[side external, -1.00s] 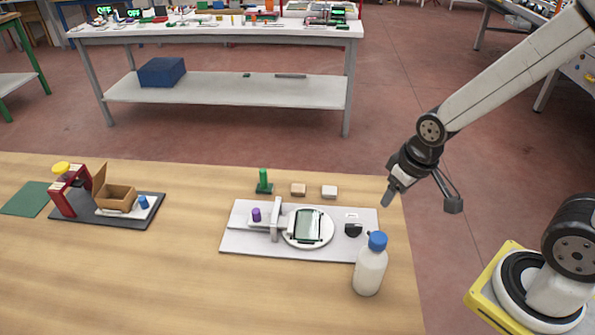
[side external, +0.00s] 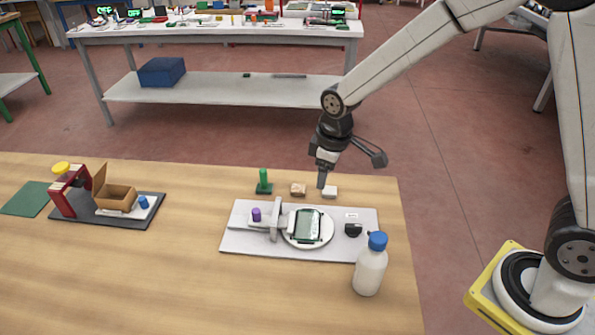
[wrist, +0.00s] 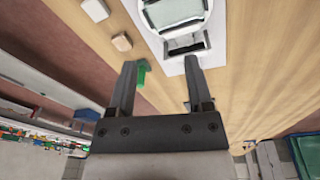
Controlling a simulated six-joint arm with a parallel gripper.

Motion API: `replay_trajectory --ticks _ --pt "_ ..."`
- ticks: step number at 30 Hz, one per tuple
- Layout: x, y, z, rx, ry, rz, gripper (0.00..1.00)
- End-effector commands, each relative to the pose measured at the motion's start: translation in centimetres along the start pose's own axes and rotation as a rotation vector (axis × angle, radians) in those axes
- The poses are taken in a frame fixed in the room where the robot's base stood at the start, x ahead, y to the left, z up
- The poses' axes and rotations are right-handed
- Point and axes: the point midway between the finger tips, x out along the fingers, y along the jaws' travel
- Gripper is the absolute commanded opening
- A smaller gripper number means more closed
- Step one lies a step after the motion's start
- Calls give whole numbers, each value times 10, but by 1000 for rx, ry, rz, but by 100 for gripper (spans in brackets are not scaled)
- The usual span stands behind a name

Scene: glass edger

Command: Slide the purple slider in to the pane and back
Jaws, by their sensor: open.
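The purple slider (side external: 256,214) is a small upright knob on the left part of the light grey edger plate (side external: 239,244). A grey upright bracket (side external: 276,220) stands between it and the glass pane (side external: 308,226). The pane lies on a round white turntable (side external: 327,238); it also shows at the top of the wrist view (wrist: 175,10). My gripper (side external: 321,186) is above the back of the table, behind and right of the turntable, near the white block. In the wrist view its two fingers (wrist: 161,75) are apart with nothing between them. The purple slider cannot be made out there.
A green post (side external: 263,182), a tan block (side external: 298,190) and a white block (side external: 329,192) stand behind the plate. A white bottle with blue cap (side external: 369,268) stands at its front right corner. A dark-based fixture (side external: 118,215) is at left. Table between is clear.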

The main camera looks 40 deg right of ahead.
Motion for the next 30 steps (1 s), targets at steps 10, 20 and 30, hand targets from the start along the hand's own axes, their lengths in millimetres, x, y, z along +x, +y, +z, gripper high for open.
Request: replay_trajectory --ticks 10,20,30 --pt "33 -19 -83 -339 -56 -41 65" --pt "62 -45 -134 -598 -93 -77 65" --pt "68 -51 -142 -652 -100 -85 65"
